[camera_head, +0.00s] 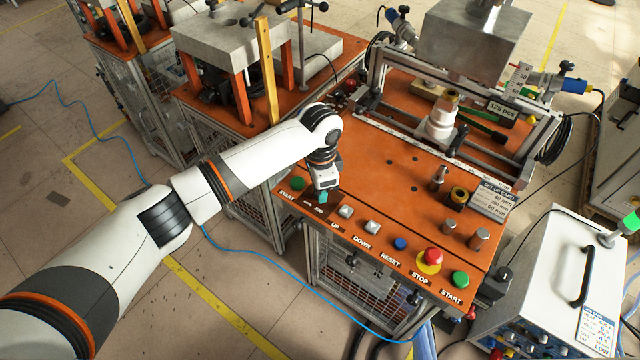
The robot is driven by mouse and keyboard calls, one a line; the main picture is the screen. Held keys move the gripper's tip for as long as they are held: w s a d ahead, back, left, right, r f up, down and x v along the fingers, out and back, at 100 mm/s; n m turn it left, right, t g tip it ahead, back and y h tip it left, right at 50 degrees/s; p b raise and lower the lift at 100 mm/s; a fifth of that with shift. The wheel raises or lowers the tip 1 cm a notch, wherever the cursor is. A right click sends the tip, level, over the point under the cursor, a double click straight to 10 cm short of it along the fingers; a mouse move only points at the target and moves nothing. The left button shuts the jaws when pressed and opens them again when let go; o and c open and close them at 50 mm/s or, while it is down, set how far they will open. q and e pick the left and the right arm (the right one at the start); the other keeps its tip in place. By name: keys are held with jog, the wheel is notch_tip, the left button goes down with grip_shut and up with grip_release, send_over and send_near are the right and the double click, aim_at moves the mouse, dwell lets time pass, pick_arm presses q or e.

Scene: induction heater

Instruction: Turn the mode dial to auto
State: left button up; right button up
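My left arm reaches in from the left. Its gripper (323,197) points down at the front left of the orange control panel (390,180), with a teal tip showing low between the left START button and the UP button. Small white labels (312,208) are printed just in front of it. The mode dial is not visible; the gripper covers that spot, so its setting and any contact are hidden. I cannot tell whether the fingers are open or shut. My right gripper is not in view.
Along the panel's front edge are a green button (298,183), square buttons (345,211), a blue button (400,243), a red stop button (431,256) and another green button (460,279). A metal fixture (440,120) stands behind. A white unit (545,280) is at right.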

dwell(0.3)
pick_arm(q)
jog(key=o, duration=1)
jog(key=shift+c, duration=0.2)
notch_tip(320, 180, up, 12)
jog(key=b, duration=0.2)
jog(key=shift+b, duration=0.3)
